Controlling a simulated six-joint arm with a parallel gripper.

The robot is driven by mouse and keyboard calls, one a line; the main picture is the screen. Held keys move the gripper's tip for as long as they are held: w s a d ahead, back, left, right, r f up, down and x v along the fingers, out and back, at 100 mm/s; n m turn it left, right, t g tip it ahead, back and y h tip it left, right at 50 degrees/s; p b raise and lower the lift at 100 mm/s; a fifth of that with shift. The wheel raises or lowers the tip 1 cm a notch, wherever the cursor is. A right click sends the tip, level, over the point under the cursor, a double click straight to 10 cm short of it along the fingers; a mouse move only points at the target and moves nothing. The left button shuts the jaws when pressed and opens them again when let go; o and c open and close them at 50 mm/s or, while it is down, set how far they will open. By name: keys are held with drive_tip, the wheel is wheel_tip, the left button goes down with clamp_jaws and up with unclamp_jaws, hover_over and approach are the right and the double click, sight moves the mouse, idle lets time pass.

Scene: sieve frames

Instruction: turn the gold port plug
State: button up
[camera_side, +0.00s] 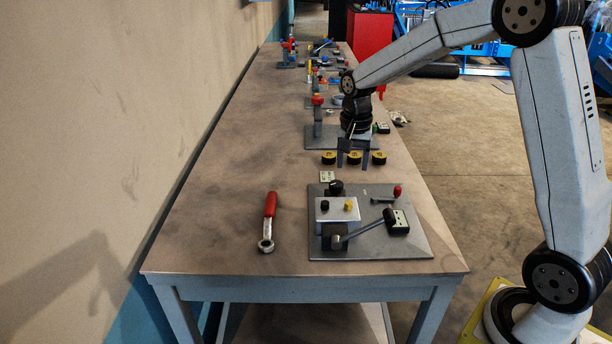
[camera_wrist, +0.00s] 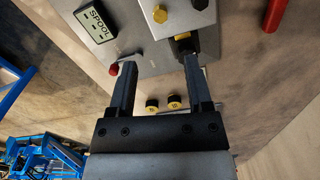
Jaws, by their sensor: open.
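The gold port plug (camera_side: 349,205) is a small gold knob on top of a pale block (camera_side: 337,214) on the near grey plate. It also shows at the top of the wrist view (camera_wrist: 160,13). A black plug (camera_side: 325,206) sits beside it on the same block. My gripper (camera_side: 353,165) is open and empty. It hangs over the far side of the plate, around the row of black-and-yellow discs in the picture, beyond the plug and apart from it. In the wrist view both fingers (camera_wrist: 159,62) are spread, with the plug ahead of their tips.
The near plate (camera_side: 415,246) also carries a labelled black box (camera_side: 397,222) and a red-tipped part (camera_side: 397,191). A red-handled wrench (camera_side: 269,205) lies to the left. Several black-and-yellow discs (camera_side: 328,158) stand in a row behind. More fixtures stand farther back; the table's left side is clear.

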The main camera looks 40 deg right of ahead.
sight(349, 202)
drive_tip(key=shift+f, duration=1.65)
drive_tip(key=shift+f, duration=0.2)
drive_tip(key=shift+f, duration=3.7)
clamp_jaws()
